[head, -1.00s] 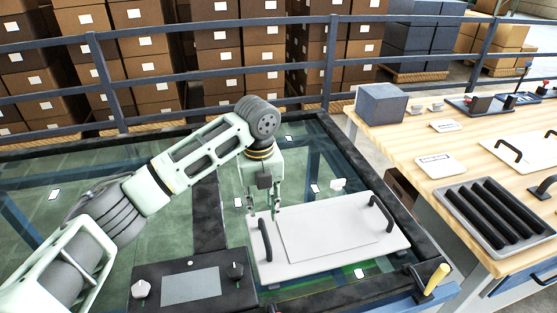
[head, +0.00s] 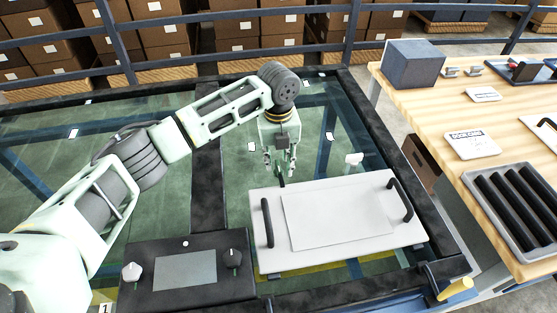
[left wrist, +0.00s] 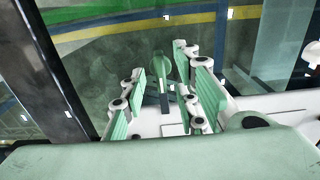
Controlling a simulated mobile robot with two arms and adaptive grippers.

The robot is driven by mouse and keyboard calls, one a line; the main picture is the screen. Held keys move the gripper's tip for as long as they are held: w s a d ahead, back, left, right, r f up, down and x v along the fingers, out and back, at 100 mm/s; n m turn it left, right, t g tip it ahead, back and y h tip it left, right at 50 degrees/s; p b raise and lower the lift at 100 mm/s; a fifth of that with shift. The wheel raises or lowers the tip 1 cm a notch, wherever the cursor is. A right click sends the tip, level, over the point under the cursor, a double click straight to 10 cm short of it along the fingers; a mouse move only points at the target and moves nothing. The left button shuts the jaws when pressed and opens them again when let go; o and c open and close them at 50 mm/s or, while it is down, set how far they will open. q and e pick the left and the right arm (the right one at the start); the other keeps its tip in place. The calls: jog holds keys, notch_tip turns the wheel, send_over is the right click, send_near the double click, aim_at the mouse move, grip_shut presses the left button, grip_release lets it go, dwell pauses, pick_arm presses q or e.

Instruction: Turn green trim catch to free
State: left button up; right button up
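My left gripper (head: 279,168) points down just behind the back left edge of the white panel (head: 378,228). In the left wrist view its two padded fingers (left wrist: 168,100) are spread apart. Between them is a small green rounded piece (left wrist: 161,66) with a dark stem, which looks like the green trim catch. I cannot tell whether the fingers touch it. In the head view only a small dark part shows under the fingertips. The panel has two black handles and lies on the glass-topped frame. My right gripper is not in view.
A dark control box (head: 190,292) with a grey screen and two knobs sits left of the panel. A wooden bench (head: 420,95) at the right holds a blue-grey box (head: 413,63) and a ribbed tray (head: 515,220). A rail and stacked cartons stand behind.

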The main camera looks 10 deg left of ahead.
pick_arm(q)
jog(key=shift+f, duration=0.3)
jog(key=c, duration=0.7)
grip_shut()
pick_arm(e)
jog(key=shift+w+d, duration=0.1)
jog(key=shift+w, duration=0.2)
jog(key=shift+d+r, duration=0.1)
